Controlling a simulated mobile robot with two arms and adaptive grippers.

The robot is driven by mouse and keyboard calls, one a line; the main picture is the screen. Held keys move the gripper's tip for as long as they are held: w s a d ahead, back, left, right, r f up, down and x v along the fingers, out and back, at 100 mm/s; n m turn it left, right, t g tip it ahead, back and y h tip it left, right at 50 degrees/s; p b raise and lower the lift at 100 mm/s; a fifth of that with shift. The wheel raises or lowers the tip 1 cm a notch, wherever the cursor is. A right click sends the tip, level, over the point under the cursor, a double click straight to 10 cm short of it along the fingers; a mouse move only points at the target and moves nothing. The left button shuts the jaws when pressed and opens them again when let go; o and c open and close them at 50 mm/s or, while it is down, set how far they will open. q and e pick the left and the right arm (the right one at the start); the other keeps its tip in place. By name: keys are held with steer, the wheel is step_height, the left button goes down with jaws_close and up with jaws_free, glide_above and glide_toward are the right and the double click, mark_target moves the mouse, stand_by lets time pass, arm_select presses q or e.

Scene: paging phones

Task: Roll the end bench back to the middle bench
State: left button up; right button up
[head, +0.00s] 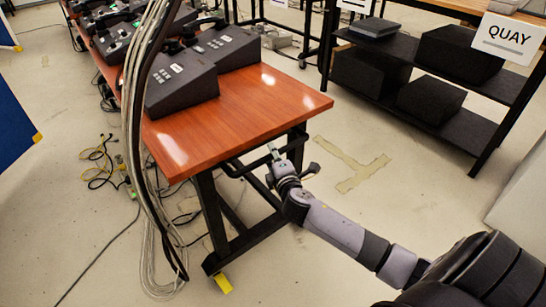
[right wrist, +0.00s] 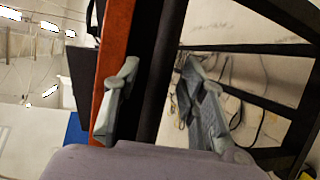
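The near bench (head: 245,112), with a red-brown wooden top and black frame, fills the middle of the head view. Large dark desk phones (head: 185,88) stand on its far part. More phone-laden bench top (head: 107,48) continues behind it at upper left; cables and phones hide whether there is a gap. My right gripper (head: 291,160) is at the near bench's right end, just below the top. In the right wrist view, its fingers (right wrist: 160,105) are apart on either side of a black frame bar (right wrist: 157,65); contact is unclear. My left gripper is out of view.
A cable bundle (head: 135,130) hangs in front of the bench's left side, with loose cables (head: 100,165) on the floor. A black shelf unit (head: 480,130) with a QUAY sign (head: 505,38) stands at right. Clear floor with a T-shaped tape mark (head: 360,173) lies between.

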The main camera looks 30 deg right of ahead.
steer(key=shift+w+d, duration=0.15)
steer(key=shift+w, duration=0.15)
steer(key=shift+c, duration=0.3)
steer(key=shift+f, duration=0.1)
jaws_close()
stand_by(0.4)
